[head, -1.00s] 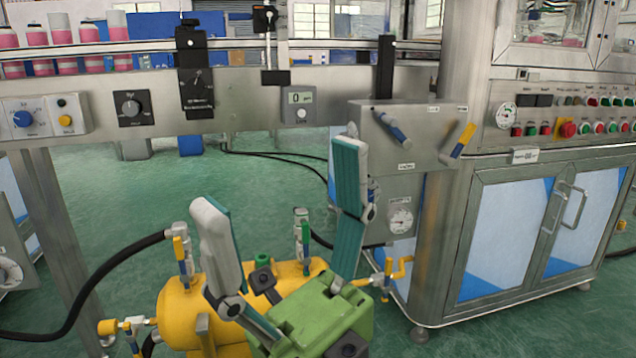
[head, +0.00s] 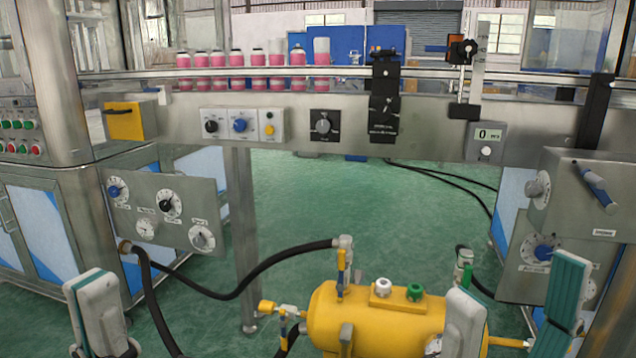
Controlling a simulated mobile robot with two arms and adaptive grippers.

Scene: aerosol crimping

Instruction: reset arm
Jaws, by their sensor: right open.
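My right gripper (head: 517,278) shows at the lower right of the head view, with its pale fingers and teal pads spread wide apart. Nothing is between its fingers, and its base is below the picture. My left gripper (head: 98,312) shows at the bottom left corner. One pale finger with a teal pad is clear; the rest is cut off by the lower edge, so its opening cannot be judged.
A yellow tank (head: 370,318) with valves and black hoses (head: 265,275) stands low between my grippers. A conveyor frame (head: 430,135) carrying pink bottles (head: 248,58) crosses behind. Steel cabinets (head: 45,225) stand left. Green floor (head: 350,210) is open beneath the conveyor.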

